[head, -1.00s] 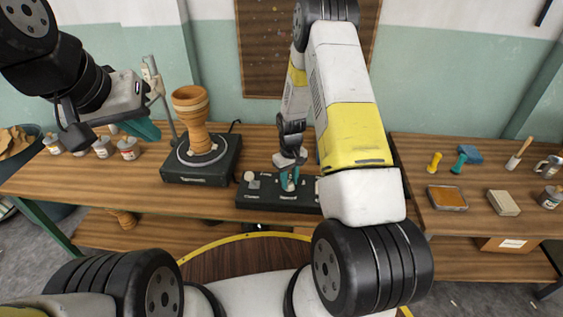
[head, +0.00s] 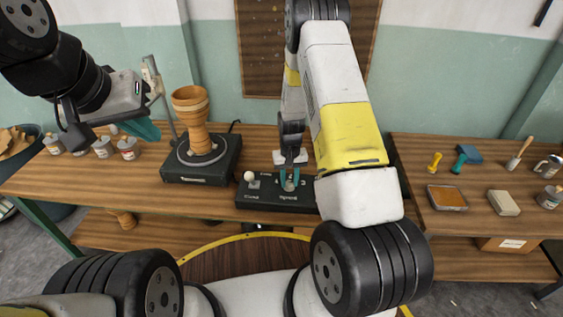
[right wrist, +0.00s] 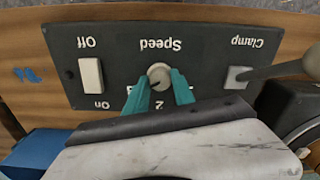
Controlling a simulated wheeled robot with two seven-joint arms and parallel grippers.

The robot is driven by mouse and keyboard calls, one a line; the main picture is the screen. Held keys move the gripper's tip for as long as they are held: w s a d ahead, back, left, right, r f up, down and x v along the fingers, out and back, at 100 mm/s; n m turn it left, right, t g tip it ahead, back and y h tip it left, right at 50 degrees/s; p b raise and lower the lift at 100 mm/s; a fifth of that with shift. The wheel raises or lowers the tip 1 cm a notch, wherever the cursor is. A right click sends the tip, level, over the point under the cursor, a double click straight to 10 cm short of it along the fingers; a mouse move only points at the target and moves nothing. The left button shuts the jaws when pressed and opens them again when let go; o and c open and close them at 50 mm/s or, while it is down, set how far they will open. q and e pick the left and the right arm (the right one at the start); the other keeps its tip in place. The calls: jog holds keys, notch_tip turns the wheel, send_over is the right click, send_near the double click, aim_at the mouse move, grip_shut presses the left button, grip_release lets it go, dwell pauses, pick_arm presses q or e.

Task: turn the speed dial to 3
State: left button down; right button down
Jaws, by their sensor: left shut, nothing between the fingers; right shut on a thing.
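The black control panel (head: 250,204) lies on the bench in front of me. Its grey speed dial (right wrist: 160,75) sits under the word Speed, which reads upside down in the right wrist view. My right gripper (head: 289,181) is shut on the dial, with a teal finger on each side; it also shows in the right wrist view (right wrist: 164,92). The digit 2 shows between the fingers; other scale marks are partly hidden. Where the dial points is not clear. My left gripper (head: 146,130) is shut and empty, raised at the left, away from the panel.
A white Off/On rocker switch (right wrist: 91,75) and a clamp lever (right wrist: 238,76) flank the dial. A wooden goblet drum body (head: 196,125) stands on a black turntable unit (head: 202,172) left of the panel. Small jars (head: 102,148) stand farther left.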

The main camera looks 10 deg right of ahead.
aim_at(289, 182)
jog(key=c, duration=1.1)
grip_release()
jog(key=shift+o, duration=0.2)
jog(key=shift+r, duration=0.15)
notch_tip(289, 182, up, 8)
jog(key=shift+f, duration=0.2)
